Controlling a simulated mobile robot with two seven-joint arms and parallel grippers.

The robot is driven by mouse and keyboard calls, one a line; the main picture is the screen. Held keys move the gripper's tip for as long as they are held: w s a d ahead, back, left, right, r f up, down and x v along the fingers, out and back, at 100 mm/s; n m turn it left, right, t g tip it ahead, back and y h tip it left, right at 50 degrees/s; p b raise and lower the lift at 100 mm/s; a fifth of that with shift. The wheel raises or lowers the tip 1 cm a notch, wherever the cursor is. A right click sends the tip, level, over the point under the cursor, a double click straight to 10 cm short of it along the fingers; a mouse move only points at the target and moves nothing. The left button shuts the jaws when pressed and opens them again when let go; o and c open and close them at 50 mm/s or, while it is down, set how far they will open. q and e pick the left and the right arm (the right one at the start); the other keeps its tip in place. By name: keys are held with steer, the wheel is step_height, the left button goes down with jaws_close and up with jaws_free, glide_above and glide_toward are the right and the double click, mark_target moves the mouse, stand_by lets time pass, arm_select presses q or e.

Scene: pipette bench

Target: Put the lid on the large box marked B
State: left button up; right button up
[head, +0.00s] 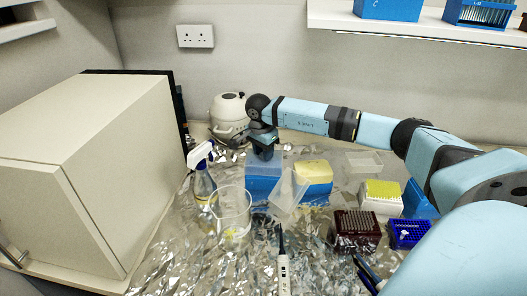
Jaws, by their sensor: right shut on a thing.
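My right gripper (263,154) points down at the middle of the bench and is shut on a clear, bluish lid (276,168). The lid is directly over a large blue box (260,188); I cannot tell whether it rests on the rim or hovers just above it. No letter B can be read on the box from here. A clear, tilted plastic piece (289,190) stands in front and hides part of the box.
A blue box with yellow contents (314,172) stands close on the right. A glass beaker (232,222), spray bottle (202,178) and pipette (283,272) are nearby. Racks, including a dark red one (355,230), stand to the right. A large cream cabinet (100,165) blocks the left.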

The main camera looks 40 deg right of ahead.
mark_target(260, 160)
steer(key=o, duration=1)
step_height(260, 160, up, 14)
steer(key=a+b, duration=0.1)
steer(key=shift+a, duration=0.35)
